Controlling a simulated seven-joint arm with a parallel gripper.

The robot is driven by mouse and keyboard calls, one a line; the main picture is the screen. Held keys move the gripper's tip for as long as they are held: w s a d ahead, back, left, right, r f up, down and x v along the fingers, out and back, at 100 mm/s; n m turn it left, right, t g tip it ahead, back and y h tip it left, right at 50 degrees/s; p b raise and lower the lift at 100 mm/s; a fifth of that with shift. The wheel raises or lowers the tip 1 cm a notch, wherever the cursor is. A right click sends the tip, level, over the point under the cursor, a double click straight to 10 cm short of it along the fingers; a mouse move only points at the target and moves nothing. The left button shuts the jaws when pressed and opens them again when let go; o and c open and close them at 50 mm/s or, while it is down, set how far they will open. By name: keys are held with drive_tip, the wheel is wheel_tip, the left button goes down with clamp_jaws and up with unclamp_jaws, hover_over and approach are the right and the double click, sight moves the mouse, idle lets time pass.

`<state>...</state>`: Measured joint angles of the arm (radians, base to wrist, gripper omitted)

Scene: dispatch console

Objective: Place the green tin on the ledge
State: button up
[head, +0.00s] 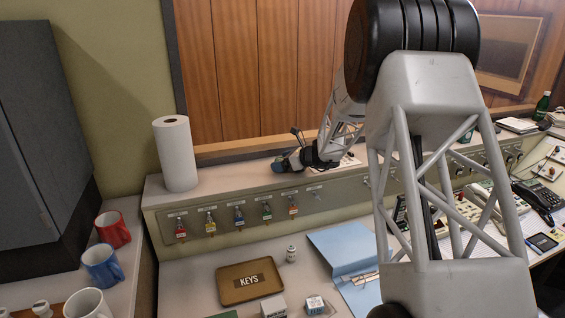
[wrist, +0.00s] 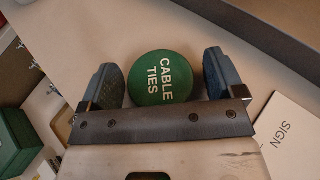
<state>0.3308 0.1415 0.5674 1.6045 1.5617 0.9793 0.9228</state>
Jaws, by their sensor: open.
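The green tin (wrist: 160,78), its round lid lettered "CABLE TIES", sits between the two fingers of my gripper (wrist: 163,82) in the wrist view. The fingers are open, with a narrow gap to the tin on the right and almost none on the left. In the head view my gripper (head: 290,160) is low over the pale top of the ledge (head: 225,182); I cannot make out the tin there. The pale ledge top seems to lie directly under the tin, but its base is hidden.
A paper towel roll (head: 176,153) stands at the ledge's left end. A white "SIGN" card (wrist: 290,140) lies right of my gripper. Key tags hang on the ledge's front. Below are a KEYS tray (head: 250,296), a small jar (head: 291,254) and a blue folder (head: 345,250).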

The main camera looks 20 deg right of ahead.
drive_tip(key=shift+r, duration=0.2)
drive_tip(key=v, duration=1.2)
idle(0.7)
drive_tip(key=s+a+r+n+g+h, duration=0.1)
drive_tip(key=s+a+r+n+g, duration=0.25)
drive_tip(key=s+a+n, duration=0.45)
drive_tip(key=s+a+r+n+g+h, duration=0.25)
drive_tip(key=s+a+r+n, duration=0.2)
drive_tip(key=s+a, duration=0.75)
drive_tip(key=s+a+f+n+g+h, duration=0.1)
drive_tip(key=s+n+h, duration=0.5)
drive_tip(key=s+n, duration=0.8)
drive_tip(key=s+f, duration=0.1)
drive_tip(key=s, duration=1.4)
drive_tip(key=shift+s+a, duration=0.3)
drive_tip(key=shift+a, duration=0.1)
